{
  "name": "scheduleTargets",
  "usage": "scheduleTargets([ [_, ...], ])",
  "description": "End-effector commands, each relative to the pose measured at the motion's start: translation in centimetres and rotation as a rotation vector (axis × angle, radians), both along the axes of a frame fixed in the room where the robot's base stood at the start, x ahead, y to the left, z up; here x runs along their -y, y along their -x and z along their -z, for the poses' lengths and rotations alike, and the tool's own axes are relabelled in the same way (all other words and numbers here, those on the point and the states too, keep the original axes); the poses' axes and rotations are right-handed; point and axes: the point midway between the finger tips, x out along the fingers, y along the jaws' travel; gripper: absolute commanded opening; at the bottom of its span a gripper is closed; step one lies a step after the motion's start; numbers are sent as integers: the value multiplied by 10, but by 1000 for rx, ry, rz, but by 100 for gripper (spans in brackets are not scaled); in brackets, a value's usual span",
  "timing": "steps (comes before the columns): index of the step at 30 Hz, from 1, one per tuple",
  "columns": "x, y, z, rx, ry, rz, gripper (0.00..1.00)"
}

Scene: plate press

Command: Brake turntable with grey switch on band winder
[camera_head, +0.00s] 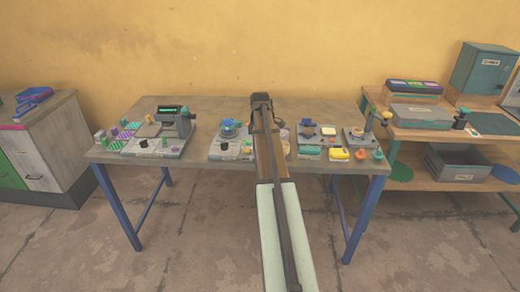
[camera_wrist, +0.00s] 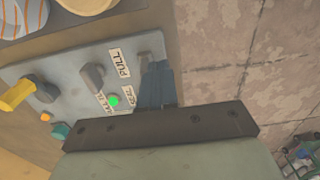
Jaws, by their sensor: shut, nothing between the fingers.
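In the wrist view, a grey-blue device panel (camera_wrist: 66,72) carries a label reading PULL and others partly legible. A grey lever (camera_wrist: 94,76) stands left of the PULL label. Another grey piece (camera_wrist: 150,43) lies at the tips of my gripper (camera_wrist: 155,66). The fingers are together with nothing between them; I cannot tell whether they touch it. A green light (camera_wrist: 113,101) glows on the panel. A round beige part (camera_wrist: 86,4) is cut off at the top and may be the turntable. In the head view, my arm hides the gripper and part of a device (camera_head: 232,150).
The wrist view also shows a yellow handle (camera_wrist: 17,95), an orange button (camera_wrist: 46,117) and a teal part (camera_wrist: 60,131). In the head view, more devices stand on the table (camera_head: 205,105), including one at left (camera_head: 155,146) and one at right (camera_head: 363,139).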

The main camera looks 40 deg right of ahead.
Motion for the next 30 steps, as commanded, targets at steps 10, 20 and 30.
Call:
scheduleTargets([
  [10,7,-7,0,0,0,0,0],
  [20,7,-7,-4,1,1,0,0],
  [30,5,-4,-22,0,0,0,0],
])
